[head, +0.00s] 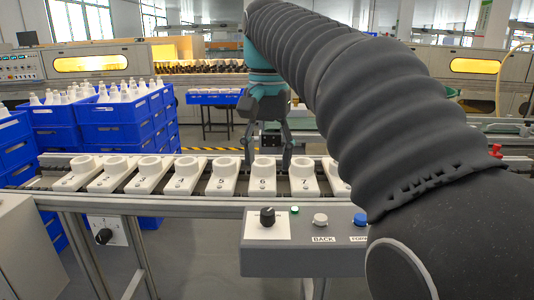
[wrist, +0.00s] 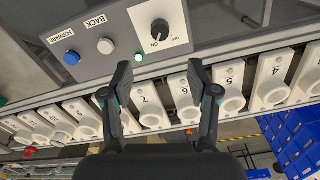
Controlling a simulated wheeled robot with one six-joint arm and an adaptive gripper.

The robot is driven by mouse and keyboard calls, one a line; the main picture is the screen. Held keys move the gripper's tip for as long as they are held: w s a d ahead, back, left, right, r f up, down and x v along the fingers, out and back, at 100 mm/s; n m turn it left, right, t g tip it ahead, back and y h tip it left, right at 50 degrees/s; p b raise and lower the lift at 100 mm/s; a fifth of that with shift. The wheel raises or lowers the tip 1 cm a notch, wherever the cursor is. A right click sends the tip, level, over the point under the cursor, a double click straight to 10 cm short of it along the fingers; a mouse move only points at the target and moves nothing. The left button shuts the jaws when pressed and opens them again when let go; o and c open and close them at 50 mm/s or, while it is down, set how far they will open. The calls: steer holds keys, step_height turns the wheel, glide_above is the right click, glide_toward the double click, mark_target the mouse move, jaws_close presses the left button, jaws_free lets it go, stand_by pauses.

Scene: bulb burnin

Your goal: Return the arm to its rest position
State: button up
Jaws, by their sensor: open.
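My gripper (head: 268,160) hangs from my dark, ribbed arm over the conveyor line in the head view. Its two fingers are spread apart with nothing between them. In the wrist view the open gripper (wrist: 159,80) points toward the control box (wrist: 100,25), with numbered white holders (wrist: 150,108) below and around its fingers. Holder 7 shows between the fingers and holder 6 beside the right finger. I cannot tell the exact height of the fingertips above the holders. My arm hides the right part of the line in the head view.
The control box (head: 305,262) stands in front of the line, with a black knob (head: 267,216), a lit green lamp (head: 295,210), a white BACK button (head: 320,219) and a blue button (head: 360,219). Blue crates (head: 105,132) with white bulbs are stacked at left.

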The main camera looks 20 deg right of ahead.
stand_by(0.3)
steer(key=s+f+n+t, duration=0.2)
steer(key=s+f+n, duration=0.1)
steer(key=s+f, duration=0.5)
steer(key=s+f+n+t, duration=0.3)
steer(key=s+f, duration=0.4)
steer(key=f, duration=0.7)
steer(key=shift+s+n+t, duration=0.3)
steer(key=shift+s, duration=0.05)
stand_by(0.7)
